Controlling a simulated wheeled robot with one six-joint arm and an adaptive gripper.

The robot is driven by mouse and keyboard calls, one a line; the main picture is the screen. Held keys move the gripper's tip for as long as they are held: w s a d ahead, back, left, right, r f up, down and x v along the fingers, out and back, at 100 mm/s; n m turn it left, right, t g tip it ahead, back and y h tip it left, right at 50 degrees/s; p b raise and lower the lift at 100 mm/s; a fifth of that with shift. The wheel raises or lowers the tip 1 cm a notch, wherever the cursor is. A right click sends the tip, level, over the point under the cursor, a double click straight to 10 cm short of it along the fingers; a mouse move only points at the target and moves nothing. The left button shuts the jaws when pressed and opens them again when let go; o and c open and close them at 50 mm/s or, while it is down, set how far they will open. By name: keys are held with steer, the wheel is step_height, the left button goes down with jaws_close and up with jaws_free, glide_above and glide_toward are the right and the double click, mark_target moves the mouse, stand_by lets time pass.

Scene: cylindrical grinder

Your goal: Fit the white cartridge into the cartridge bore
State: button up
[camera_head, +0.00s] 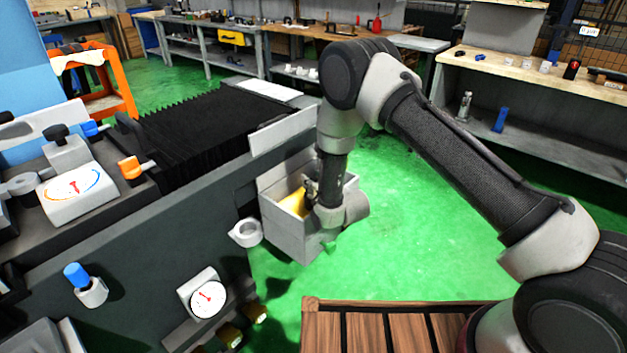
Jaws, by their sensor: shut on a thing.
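My gripper (309,190) is small and dark in this view, at the open top of a grey box on the side of the machine. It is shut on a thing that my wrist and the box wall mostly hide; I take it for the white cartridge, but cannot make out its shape.
The grey box (287,236) has a raised lid and a yellow inside. The grinder's dark side panel (150,235) fills the left, with a dial (207,299) and a blue-topped knob (78,275). A slatted wooden platform (380,325) lies in front. Green floor (420,240) is clear at right.

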steer(key=shift+f, duration=0.85)
steer(key=o, duration=1.2)
steer(key=shift+r, duration=0.15)
step_height(320, 180, up, 10)
steer(key=shift+f, duration=0.1)
